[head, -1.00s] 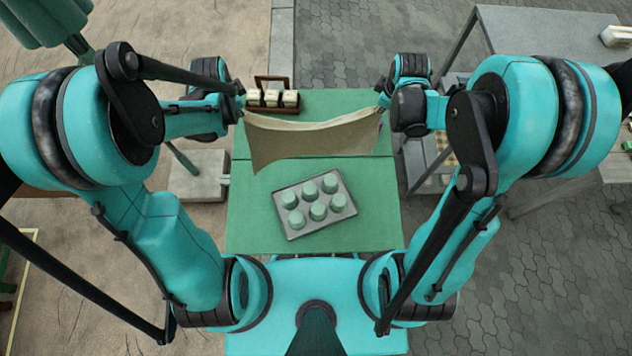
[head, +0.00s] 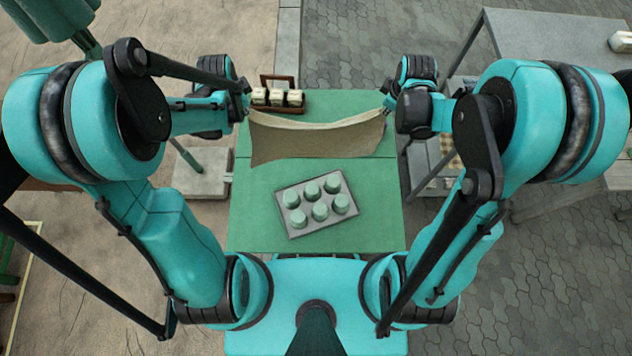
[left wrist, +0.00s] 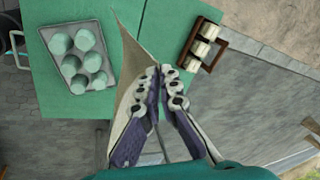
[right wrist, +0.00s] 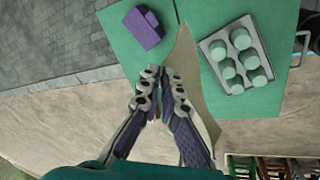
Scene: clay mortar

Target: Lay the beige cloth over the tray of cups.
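The beige cloth (head: 315,142) hangs between my two grippers, held by its far corners, beyond the tray. The grey tray (head: 296,233) lies slightly turned on the green table, with several pale green cups (head: 319,211) standing on it uncovered. My left gripper (head: 247,100) is shut on one cloth corner; the fingers (left wrist: 161,74) and cloth (left wrist: 130,80) show in the left wrist view. My right gripper (head: 386,103) is shut on the other corner; its fingers (right wrist: 162,73) and the cloth (right wrist: 192,80) show in the right wrist view.
A brown wooden holder (head: 275,81) with pale blocks stands at the table's far left, beside my left gripper. A purple block (right wrist: 144,28) lies on the table in the right wrist view. A grey table (head: 550,40) stands off to the right. The green table (head: 250,220) is clear around the tray.

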